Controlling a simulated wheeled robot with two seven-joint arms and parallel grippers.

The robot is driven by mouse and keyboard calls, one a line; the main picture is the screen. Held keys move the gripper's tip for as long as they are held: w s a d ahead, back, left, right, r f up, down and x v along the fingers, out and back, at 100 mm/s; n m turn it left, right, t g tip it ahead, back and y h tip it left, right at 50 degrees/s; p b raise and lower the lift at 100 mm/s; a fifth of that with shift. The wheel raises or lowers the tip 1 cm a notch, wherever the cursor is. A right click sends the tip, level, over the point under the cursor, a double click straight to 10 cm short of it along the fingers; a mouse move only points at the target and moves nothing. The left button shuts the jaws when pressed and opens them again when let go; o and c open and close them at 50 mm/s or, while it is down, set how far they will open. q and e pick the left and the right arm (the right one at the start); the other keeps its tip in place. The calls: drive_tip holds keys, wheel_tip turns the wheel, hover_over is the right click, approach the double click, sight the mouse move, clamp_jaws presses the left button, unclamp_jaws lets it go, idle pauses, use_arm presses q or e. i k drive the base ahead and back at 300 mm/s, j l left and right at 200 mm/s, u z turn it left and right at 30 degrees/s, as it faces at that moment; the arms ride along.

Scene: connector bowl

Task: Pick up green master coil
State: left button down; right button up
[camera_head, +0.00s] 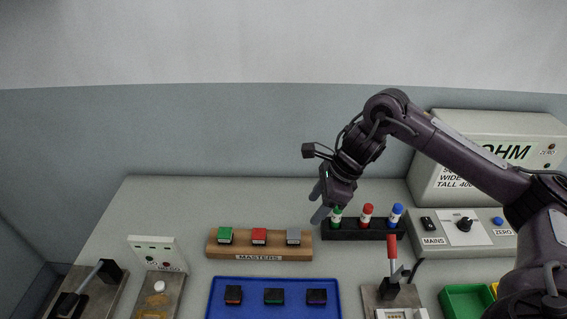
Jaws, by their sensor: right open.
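My left gripper is out of view.
The black holder (365,234) carries red (367,214) and blue (397,213) markers. A blue tray (255,312) with three dark blocks lies in front of the rack. A red-handled lever (392,250) stands at right. An ohm meter (455,125) is behind.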

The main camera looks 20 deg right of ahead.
sight(225, 235)
drive_tip(key=k+j, duration=1.15)
drive_tip(key=k, duration=0.15)
